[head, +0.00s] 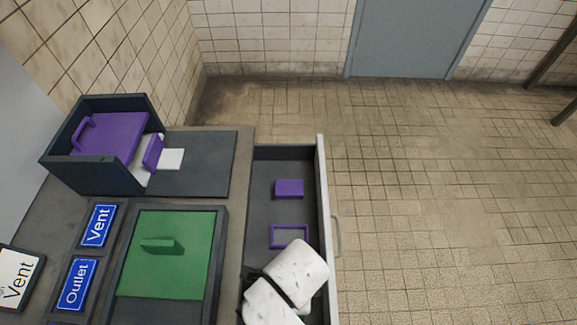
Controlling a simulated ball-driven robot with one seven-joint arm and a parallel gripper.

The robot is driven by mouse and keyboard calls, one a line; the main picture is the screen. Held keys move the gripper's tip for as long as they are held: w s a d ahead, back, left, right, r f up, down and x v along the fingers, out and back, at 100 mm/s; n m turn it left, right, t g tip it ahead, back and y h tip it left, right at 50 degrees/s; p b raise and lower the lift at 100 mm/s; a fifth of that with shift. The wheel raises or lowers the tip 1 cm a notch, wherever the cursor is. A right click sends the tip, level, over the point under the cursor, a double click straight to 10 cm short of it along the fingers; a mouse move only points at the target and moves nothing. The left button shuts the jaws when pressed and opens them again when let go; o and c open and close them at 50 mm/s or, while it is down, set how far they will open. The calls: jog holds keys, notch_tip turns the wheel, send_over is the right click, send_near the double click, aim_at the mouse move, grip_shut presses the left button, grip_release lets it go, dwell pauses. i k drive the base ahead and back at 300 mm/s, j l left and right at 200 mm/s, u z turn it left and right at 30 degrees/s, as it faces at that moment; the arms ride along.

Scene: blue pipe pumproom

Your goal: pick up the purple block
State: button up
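A small purple block (289,188) lies on the dark floor of the open drawer (284,155), toward its far end. A thin purple rectangular outline (289,228) is nearer to me in the same drawer, apart from the block. White parts of my arm with a dark band between them cover the near part of the drawer, just below the outline. They are apart from the block in the picture. My gripper's fingers do not show.
The drawer's pale right wall (321,180) has a handle (338,236) outside. Left on the counter are a dark box (100,165) with a purple panel (115,135), a green panel with a raised handle (185,270), and blue signs (98,226). Open tiled floor lies right.

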aim_at(285, 189)
jog(key=i, duration=1.05)
